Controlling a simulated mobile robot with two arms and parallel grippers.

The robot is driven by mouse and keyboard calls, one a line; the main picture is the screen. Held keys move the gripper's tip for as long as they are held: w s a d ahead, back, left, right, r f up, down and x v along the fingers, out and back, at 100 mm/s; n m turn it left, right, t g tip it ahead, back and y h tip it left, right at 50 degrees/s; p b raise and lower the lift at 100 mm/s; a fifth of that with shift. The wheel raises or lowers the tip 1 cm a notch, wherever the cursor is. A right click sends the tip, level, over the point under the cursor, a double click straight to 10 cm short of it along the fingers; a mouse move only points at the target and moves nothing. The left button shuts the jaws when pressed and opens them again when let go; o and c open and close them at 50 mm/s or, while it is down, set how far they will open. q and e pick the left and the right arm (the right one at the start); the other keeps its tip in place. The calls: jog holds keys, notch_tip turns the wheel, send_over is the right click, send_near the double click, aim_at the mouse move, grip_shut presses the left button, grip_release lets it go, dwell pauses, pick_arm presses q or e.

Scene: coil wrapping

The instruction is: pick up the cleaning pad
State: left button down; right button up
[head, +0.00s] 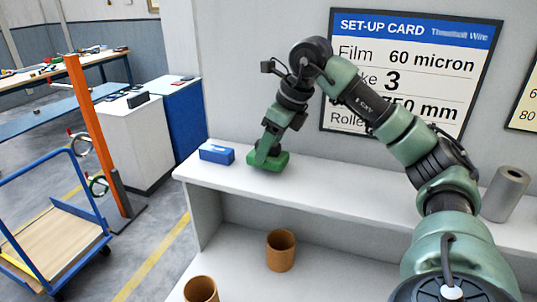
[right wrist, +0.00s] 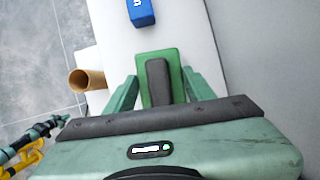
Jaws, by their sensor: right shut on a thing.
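The cleaning pad (head: 283,161) is a green block on the white upper shelf, near its left end in the head view. In the right wrist view the pad (right wrist: 172,58) shows a dark grip strip along its top. My right gripper (head: 266,157) points down at the pad from above. In the right wrist view its two green fingers (right wrist: 158,88) stand on either side of the pad's near part, shut on it. The pad appears to be at shelf level; I cannot tell whether it touches the shelf.
A blue box (head: 216,152) sits just left of the pad, also beyond it in the wrist view (right wrist: 141,12). Cardboard tubes (head: 281,250) stand on the lower shelf. A grey roll (head: 505,193) stands at the right. The wall with the set-up card (head: 410,70) rises behind the shelf.

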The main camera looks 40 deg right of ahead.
notch_tip(320, 180, up, 10)
jog(key=shift+a+f+p, duration=0.1)
jog(key=shift+f+p, duration=0.05)
jog(key=shift+p, duration=0.25)
notch_tip(320, 180, up, 8)
jog(key=p, duration=0.3)
jog(key=shift+p, duration=0.35)
